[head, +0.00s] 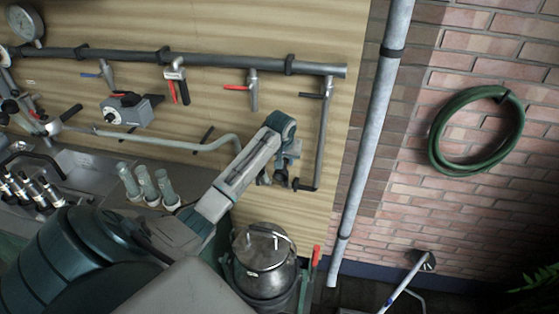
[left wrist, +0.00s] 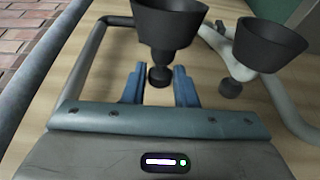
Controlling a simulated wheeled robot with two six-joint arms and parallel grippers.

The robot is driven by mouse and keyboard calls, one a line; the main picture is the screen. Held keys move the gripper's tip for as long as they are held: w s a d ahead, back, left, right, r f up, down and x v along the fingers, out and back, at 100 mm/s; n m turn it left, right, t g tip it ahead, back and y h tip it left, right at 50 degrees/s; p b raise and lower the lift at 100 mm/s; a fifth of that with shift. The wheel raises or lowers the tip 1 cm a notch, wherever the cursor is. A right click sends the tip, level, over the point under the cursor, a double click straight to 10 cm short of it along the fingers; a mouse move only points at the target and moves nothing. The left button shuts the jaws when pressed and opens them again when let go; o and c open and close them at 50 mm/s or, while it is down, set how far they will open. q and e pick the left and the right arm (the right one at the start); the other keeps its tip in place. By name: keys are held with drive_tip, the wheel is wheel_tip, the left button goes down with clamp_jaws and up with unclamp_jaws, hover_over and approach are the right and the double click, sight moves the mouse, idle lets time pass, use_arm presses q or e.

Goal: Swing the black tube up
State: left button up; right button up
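The black tube (head: 320,140) hangs down from the right end of the long wall pipe and bends left at its bottom. In the left wrist view the tube (left wrist: 88,60) runs along the left and top, beside a black funnel-shaped cup (left wrist: 168,18) with a round knob (left wrist: 160,77) under it. My left gripper (head: 278,174) is at the tube's low end, which it partly hides. In the left wrist view its blue fingers (left wrist: 159,80) stand apart, one on each side of the knob. Small gaps show; firm contact cannot be told. My right gripper is not in view.
A pale grey tube (head: 190,146) with a second black cup (left wrist: 268,48) lies close by on the left. A metal churn (head: 265,265) stands below my left arm. A grey downpipe (head: 372,130) runs right of the wooden panel (head: 230,105). A green hose (head: 437,150) hangs on the brick wall.

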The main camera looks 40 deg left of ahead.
use_arm(q)
drive_tip(key=o, duration=0.4)
drive_tip(key=shift+w+f, duration=0.1)
drive_tip(key=shift+f, duration=0.05)
drive_tip(key=shift+v, duration=3.6)
drive_tip(key=shift+f, duration=0.1)
